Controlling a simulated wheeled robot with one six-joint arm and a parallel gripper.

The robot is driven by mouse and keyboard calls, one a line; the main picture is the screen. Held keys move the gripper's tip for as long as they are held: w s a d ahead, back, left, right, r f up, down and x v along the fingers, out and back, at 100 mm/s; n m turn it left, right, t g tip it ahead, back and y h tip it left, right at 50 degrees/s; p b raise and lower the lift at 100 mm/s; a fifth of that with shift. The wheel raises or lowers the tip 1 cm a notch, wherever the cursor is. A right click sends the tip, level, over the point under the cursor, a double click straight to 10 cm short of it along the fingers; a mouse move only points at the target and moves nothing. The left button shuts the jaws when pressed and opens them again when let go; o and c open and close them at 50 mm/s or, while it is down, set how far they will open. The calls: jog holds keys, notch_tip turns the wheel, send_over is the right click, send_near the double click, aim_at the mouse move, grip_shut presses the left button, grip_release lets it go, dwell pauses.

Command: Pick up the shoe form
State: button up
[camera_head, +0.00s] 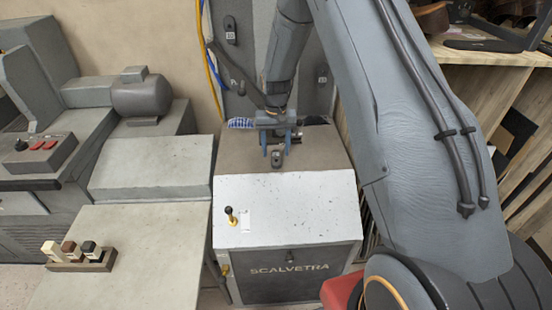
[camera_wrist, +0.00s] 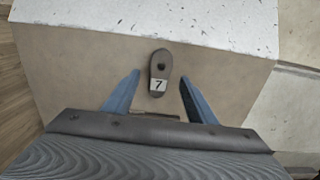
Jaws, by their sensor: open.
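The shoe form (camera_head: 277,158) is a small dark grey, sole-shaped piece on the brown sloped top of the machine (camera_head: 235,152). In the wrist view the shoe form (camera_wrist: 158,62) has a dark round spot and a white tag with a 7. My gripper (camera_head: 277,150) is open above the brown top, with its two blue fingers pointing down. In the wrist view my gripper (camera_wrist: 159,78) has one finger on each side of the form's lower end, apart from it. Nothing is held. The height between fingertips and form is hard to tell.
A lever with a black knob (camera_head: 230,213) stands on the white speckled panel (camera_head: 290,208). A blue-striped item (camera_head: 240,123) lies beside my gripper. A wooden tray (camera_head: 80,265) with small blocks sits at lower left. Wooden shelving (camera_head: 480,85) stands at the right.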

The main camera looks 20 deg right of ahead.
aim_at(276, 159)
jog(key=shift+f+p, duration=0.3)
jog(key=shift+f, duration=1.05)
grip_shut()
